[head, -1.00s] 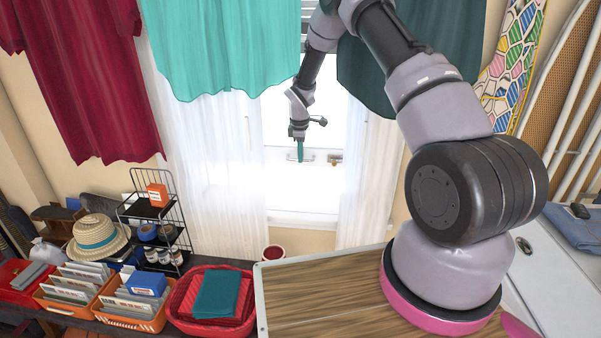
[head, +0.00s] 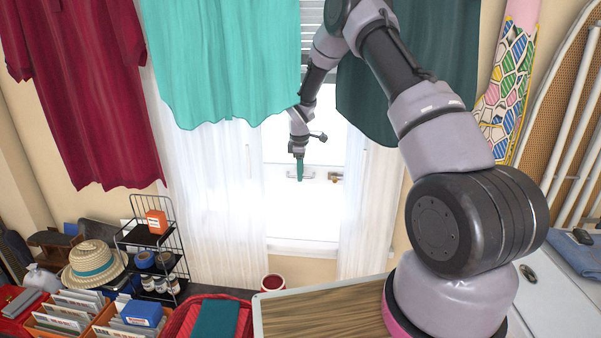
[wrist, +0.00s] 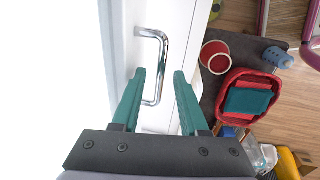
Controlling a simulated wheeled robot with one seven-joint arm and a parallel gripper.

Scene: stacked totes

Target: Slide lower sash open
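The window's lower sash (head: 302,244) is a white frame around a very bright pane, between sheer white curtains. A chrome bar handle (wrist: 160,45) is on its rail; in the head view the handle (head: 308,175) is small and partly hidden by my fingers. My gripper (wrist: 160,72) is open, with its teal fingers apart. In the wrist view the handle's bar shows in the gap between the fingers, apparently touching neither. In the head view my gripper (head: 300,170) is in front of the rail. The exact depth of the fingertips cannot be told.
A brass-coloured latch (head: 335,176) is right of the handle. Teal (head: 220,60) and dark green garments (head: 420,90) hang in front of the window's upper part. Below are a red basket (head: 190,315), a red-topped pot (head: 272,282), a wire rack (head: 150,250) and a wooden-topped surface (head: 325,315).

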